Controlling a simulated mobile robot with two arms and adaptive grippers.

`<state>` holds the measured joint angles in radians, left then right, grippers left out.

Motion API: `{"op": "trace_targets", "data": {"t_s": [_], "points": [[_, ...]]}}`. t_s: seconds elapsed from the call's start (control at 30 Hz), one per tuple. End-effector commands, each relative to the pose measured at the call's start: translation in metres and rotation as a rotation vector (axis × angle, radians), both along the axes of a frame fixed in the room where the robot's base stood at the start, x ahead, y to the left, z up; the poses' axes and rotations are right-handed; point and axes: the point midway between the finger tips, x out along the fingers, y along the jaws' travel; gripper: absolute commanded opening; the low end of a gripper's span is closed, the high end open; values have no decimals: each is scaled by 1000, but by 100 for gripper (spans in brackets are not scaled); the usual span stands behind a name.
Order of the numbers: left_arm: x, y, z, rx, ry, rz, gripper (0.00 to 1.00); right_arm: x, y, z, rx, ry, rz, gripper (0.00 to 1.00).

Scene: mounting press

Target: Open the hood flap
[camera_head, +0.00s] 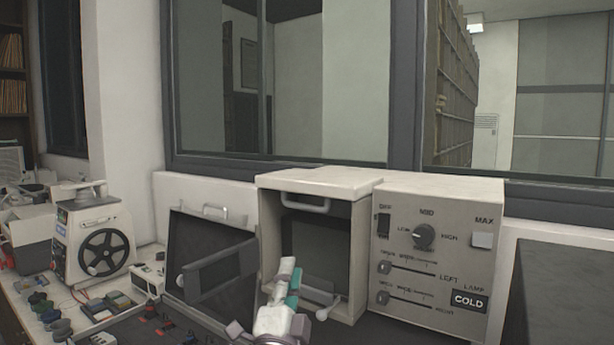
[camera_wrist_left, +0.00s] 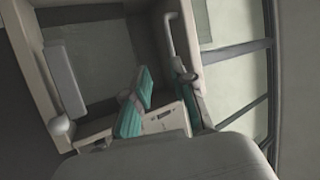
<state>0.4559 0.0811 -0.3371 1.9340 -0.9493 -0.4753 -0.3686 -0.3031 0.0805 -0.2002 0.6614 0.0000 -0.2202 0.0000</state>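The hood (camera_head: 364,262) is a pale, box-shaped housing with a dark front and a light top (camera_head: 322,180). A curved handle (camera_head: 305,203) sits across the upper front, and it also shows in the left wrist view (camera_wrist_left: 169,38). I cannot tell whether the flap is the dark front or the top. My left gripper (camera_head: 287,284) is in front of the lower left of the hood, below the handle. In the left wrist view its teal-padded fingers (camera_wrist_left: 162,95) are apart, with nothing held. One finger overlaps the handle's end; contact cannot be told. My right gripper is not in view.
A control box (camera_head: 460,225) with a knob and sliders adjoins the hood on the right. A dark tilted panel (camera_head: 220,272) with a handle is on the left. A white-tipped lever (camera_head: 328,309) juts out at the hood's base. A reel machine (camera_head: 95,245) stands farther left.

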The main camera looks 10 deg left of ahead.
Motion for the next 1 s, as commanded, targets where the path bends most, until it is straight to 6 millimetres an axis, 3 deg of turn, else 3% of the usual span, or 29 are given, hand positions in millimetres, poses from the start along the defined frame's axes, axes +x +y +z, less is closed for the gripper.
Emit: {"op": "trace_targets", "data": {"t_s": [0.03, 0.13, 0.27, 0.7, 1.0], "points": [[2, 0, 11, 11, -6, 11, 24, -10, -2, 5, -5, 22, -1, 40], [7, 1, 19, 24, -13, 24, 24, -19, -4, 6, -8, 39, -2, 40], [21, 2, 27, 26, -14, 25, 24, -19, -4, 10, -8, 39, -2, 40], [97, 6, 72, 23, -13, 23, 24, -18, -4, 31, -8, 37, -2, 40], [120, 7, 83, 23, -12, 22, 24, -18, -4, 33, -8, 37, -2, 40]]}}
